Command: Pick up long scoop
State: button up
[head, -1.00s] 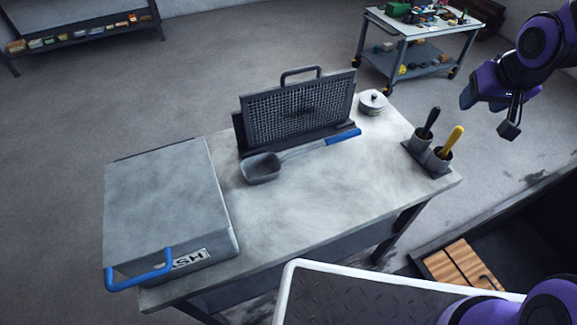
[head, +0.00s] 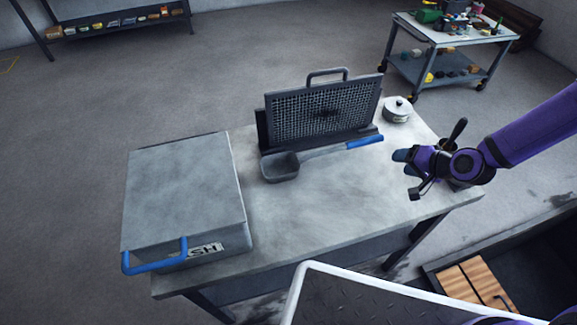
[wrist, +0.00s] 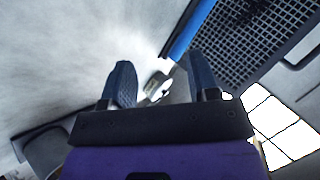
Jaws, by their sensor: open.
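The long scoop lies on the grey table, with its grey bowl (head: 280,167) in front of the grating and its blue handle (head: 364,142) pointing right. In the wrist view, a blue strip that looks like the handle (wrist: 190,32) runs beside the grating, just beyond the fingers. My gripper (head: 406,163) is over the right part of the table, to the right of and slightly nearer than the handle end. In the wrist view, the gripper (wrist: 163,82) has its two fingers apart, with no scoop between them.
The upright mesh grating (head: 325,110) stands right behind the scoop. A lidded pot (head: 397,109) is behind my gripper. The ash box (head: 185,190) fills the table's left end. The table's front middle is clear.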

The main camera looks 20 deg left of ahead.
aim_at(356, 146)
jog(key=a+f+m+y, duration=0.1)
jog(key=a+f+m+t+y, duration=0.1)
jog(key=a, duration=0.1)
jog(key=a+f+m+t, duration=0.1)
jog(key=shift+s+a+f+m+y, duration=0.1)
jog(key=shift+s+a+m+y, duration=0.25)
jog(key=shift+a+m+y, duration=0.05)
jog(key=shift+a+f+m+t+y, duration=0.1)
jog(key=shift+a+m+t+y, duration=0.2)
jog(key=shift+a+m+t, duration=0.55)
jog(key=shift+w+a+m+t, duration=0.1)
jog(key=shift+a+m+t, duration=0.1)
jog(key=shift+m+t, duration=0.7)
jog(key=x, duration=0.5)
jog(key=shift+w+a, duration=0.15)
jog(key=shift+r+x, duration=0.15)
jog(key=shift+x, duration=1.15)
jog(key=shift+r+x, duration=0.15)
jog(key=shift+x, duration=1.15)
jog(key=shift+w, duration=0.1)
jog(key=shift+c, duration=0.3)
grip_shut()
